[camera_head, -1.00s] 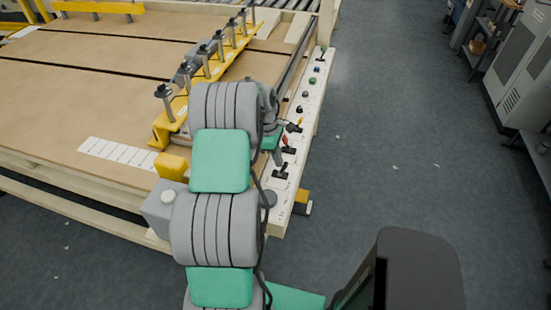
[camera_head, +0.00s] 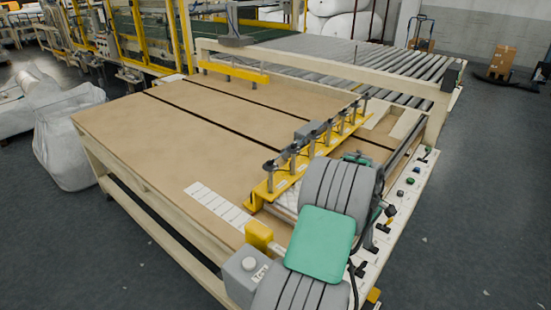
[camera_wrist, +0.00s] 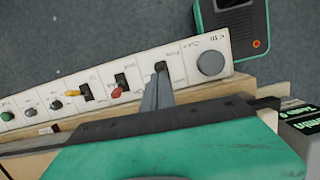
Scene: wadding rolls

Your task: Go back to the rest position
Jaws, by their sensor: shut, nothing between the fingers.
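My gripper (camera_wrist: 157,90) shows in the wrist view as grey fingers, shut and empty, beyond a green and black housing. Its tips are over the white control panel (camera_wrist: 135,75), close to a black switch (camera_wrist: 160,67); I cannot tell whether they touch. The panel also carries a red switch (camera_wrist: 117,92), a yellow switch (camera_wrist: 73,94) and a large grey round knob (camera_wrist: 210,63). In the head view, my grey and green arm reaches over the near right corner of the machine table (camera_head: 150,125) and hides most of the gripper. The panel (camera_head: 408,195) runs along the table's right edge.
A yellow bar with several clamps (camera_head: 300,165) lies across the table beside my arm. A grey box with a button (camera_head: 245,275) sits at the near corner. A roller conveyor (camera_head: 350,60) is behind. Open floor (camera_head: 490,200) lies right; a white sack (camera_head: 70,135) stands left.

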